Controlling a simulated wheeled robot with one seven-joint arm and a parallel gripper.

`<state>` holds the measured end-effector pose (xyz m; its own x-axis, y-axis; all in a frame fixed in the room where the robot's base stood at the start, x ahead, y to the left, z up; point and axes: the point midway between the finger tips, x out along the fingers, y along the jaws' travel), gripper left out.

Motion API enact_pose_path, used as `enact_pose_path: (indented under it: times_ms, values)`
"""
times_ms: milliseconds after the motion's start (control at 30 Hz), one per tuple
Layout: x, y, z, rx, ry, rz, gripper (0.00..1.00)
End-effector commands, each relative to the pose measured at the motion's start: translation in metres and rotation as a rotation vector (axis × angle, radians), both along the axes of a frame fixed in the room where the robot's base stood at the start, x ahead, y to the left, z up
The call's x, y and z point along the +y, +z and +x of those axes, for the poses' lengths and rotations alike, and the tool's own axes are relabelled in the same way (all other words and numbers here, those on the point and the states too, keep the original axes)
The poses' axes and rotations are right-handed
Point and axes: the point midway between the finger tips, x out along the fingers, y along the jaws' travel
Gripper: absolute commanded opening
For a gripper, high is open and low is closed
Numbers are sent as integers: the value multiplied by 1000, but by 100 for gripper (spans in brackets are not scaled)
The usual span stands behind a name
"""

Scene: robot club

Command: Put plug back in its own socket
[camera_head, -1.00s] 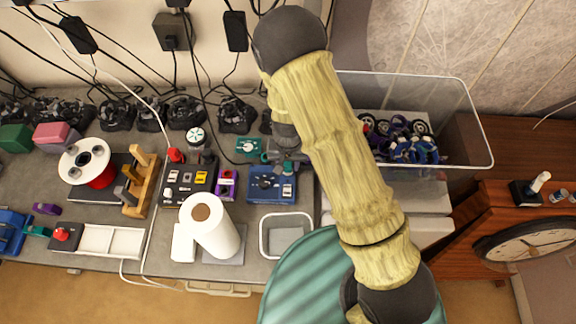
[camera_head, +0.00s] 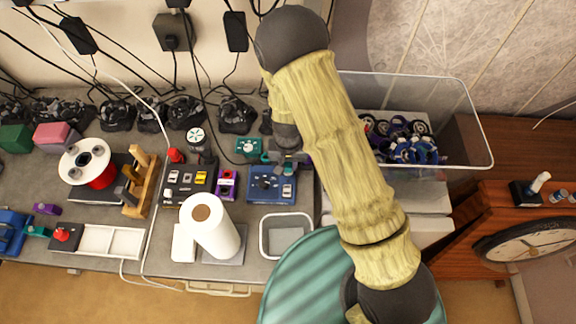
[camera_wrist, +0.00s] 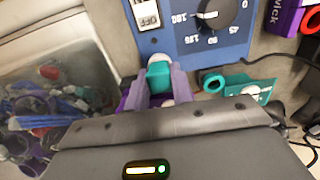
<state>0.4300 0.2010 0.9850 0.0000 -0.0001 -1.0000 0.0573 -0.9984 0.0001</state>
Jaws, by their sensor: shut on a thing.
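In the wrist view my gripper (camera_wrist: 163,88) is shut on a small teal block (camera_wrist: 159,76), which I take to be the plug. A pale round part shows just beyond it, against the edge of the blue box. The blue box (camera_wrist: 205,25) with a dial and an OFF label is right in front of the fingers; I cannot tell if the block touches it. A teal piece with a round ring (camera_wrist: 240,86) lies to the right, perhaps the socket. It also shows in the head view (camera_head: 248,147). There my gripper (camera_head: 290,158) is behind the blue box, and its fingertips are mostly hidden.
A clear bin (camera_head: 455,130) of blue and dark parts stands right of my arm. A purple block (camera_head: 227,184), a black switch panel (camera_head: 190,184), a paper roll (camera_head: 212,228) and a white tray (camera_head: 287,235) crowd the bench. A dark cable runs down near the teal piece.

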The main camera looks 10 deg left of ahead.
Motion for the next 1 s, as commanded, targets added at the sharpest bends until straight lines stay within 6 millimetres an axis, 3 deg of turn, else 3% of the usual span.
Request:
enact_pose_path:
  times_ms: [67, 100, 200, 1000]
  values:
    - [0, 0, 0, 0, 0, 0, 2]
    - [0, 0, 0, 0, 0, 0, 22]
    - [-1, 0, 0, 0, -2, 0, 2]
    - [0, 11, 0, 0, 2, 0, 2]
